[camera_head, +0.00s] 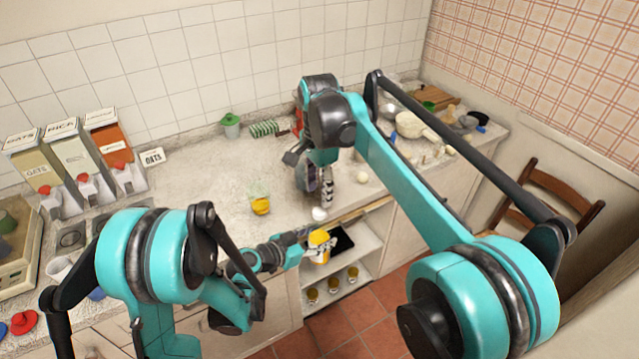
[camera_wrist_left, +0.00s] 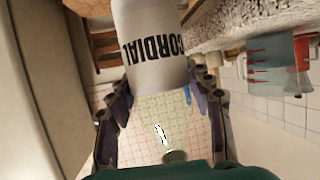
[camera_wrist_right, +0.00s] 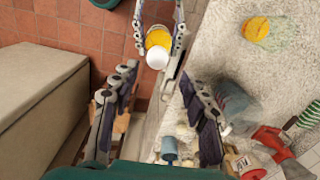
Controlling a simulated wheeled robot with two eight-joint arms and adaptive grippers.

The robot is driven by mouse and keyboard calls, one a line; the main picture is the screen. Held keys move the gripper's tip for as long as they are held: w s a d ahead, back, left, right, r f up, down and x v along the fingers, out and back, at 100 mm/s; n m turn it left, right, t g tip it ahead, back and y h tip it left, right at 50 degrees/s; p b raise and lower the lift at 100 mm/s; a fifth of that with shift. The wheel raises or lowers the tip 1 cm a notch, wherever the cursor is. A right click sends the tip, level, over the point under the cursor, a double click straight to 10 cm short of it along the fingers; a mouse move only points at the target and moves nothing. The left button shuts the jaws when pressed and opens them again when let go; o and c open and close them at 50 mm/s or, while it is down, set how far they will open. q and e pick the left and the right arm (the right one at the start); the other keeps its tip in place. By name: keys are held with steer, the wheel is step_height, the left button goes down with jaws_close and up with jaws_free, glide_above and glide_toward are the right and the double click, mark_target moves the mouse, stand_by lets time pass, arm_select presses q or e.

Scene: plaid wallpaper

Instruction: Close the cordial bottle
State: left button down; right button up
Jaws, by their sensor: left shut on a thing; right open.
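The cordial bottle (camera_head: 319,238) looks yellow in the head view, held in front of the counter edge. My left gripper (camera_head: 320,249) is shut on it. In the left wrist view the pale bottle (camera_wrist_left: 150,45) with black CORDIAL lettering lies between the fingers; its top is out of frame. A white round cap (camera_head: 319,214) shows just above the bottle. In the right wrist view the cap (camera_wrist_right: 157,57) overlaps the yellow body; I cannot tell whether it is fully seated. My right gripper (camera_wrist_right: 158,82) is open above the cap, with nothing between its fingers.
A yellow-filled clear container (camera_head: 260,204) stands on the counter, left of my right gripper. Below the counter is an open shelf (camera_head: 348,272) with several yellow-filled glasses. Dispensers (camera_head: 75,160) stand at the left; clutter fills the counter's right end. A wooden chair (camera_head: 545,195) stands at the right.

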mark_target(320, 211)
steer(key=n, duration=0.7)
steer(key=shift+r+n, duration=0.25)
steer(key=shift+n, duration=0.05)
steer(key=n, duration=0.4)
steer(key=shift+r+n, duration=0.2)
steer(key=shift+n, duration=0.1)
steer(key=n, duration=0.7)
steer(key=shift+s+d+r, duration=0.1)
steer(key=shift+r, duration=0.15)
steer(key=n, duration=0.7)
steer(key=shift+r, duration=0.25)
steer(key=shift+f, duration=0.1)
steer(key=shift+f, duration=3.95)
jaws_close()
